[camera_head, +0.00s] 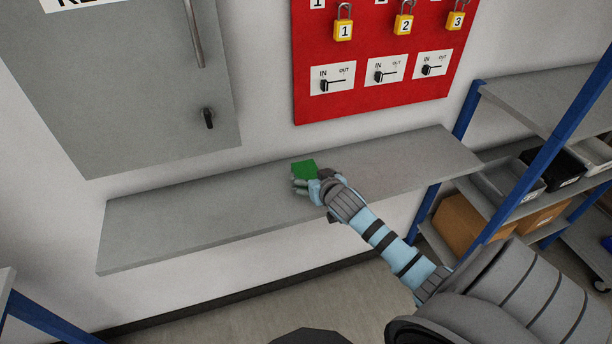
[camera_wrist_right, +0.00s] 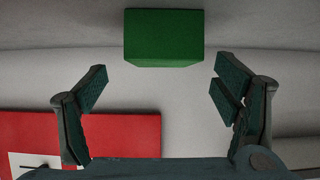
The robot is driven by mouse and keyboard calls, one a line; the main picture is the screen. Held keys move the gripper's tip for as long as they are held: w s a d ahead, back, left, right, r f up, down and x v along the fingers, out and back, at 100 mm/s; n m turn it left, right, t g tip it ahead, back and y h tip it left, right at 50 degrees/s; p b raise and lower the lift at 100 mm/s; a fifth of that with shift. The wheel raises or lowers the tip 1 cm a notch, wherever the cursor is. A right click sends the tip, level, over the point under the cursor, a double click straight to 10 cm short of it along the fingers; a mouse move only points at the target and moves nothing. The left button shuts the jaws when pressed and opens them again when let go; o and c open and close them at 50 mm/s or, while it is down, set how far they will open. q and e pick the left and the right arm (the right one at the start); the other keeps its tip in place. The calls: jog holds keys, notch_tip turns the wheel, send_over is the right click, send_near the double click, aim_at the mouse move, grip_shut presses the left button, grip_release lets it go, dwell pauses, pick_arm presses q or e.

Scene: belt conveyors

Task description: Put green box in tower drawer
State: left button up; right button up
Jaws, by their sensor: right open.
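The green box (camera_head: 304,168) stands on the grey wall shelf, near its middle, in the head view. My right gripper (camera_head: 304,185) is at the box on its near side and partly overlaps it in the picture. In the right wrist view the green box (camera_wrist_right: 164,38) lies at the top centre, beyond and between the fingertips. The right gripper (camera_wrist_right: 158,82) is open, with a gap between its fingers and no visible contact with the box. The left gripper is out of view. No tower drawer can be made out.
The grey shelf (camera_head: 180,218) is otherwise clear on both sides. A red board (camera_head: 380,90) with yellow padlocks and a grey cabinet (camera_head: 120,90) are on the wall behind. A blue-framed rack (camera_head: 545,150) at right holds bins and a cardboard box (camera_head: 465,222).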

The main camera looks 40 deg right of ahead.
aim_at(307, 172)
jog(key=x, duration=0.5)
jog(key=shift+w+a+r, duration=0.1)
jog(key=shift+r, duration=0.1)
jog(key=shift+w+f, duration=0.3)
jog(key=shift+r, duration=0.1)
jog(key=c, duration=1.6)
jog(key=shift+r, duration=0.1)
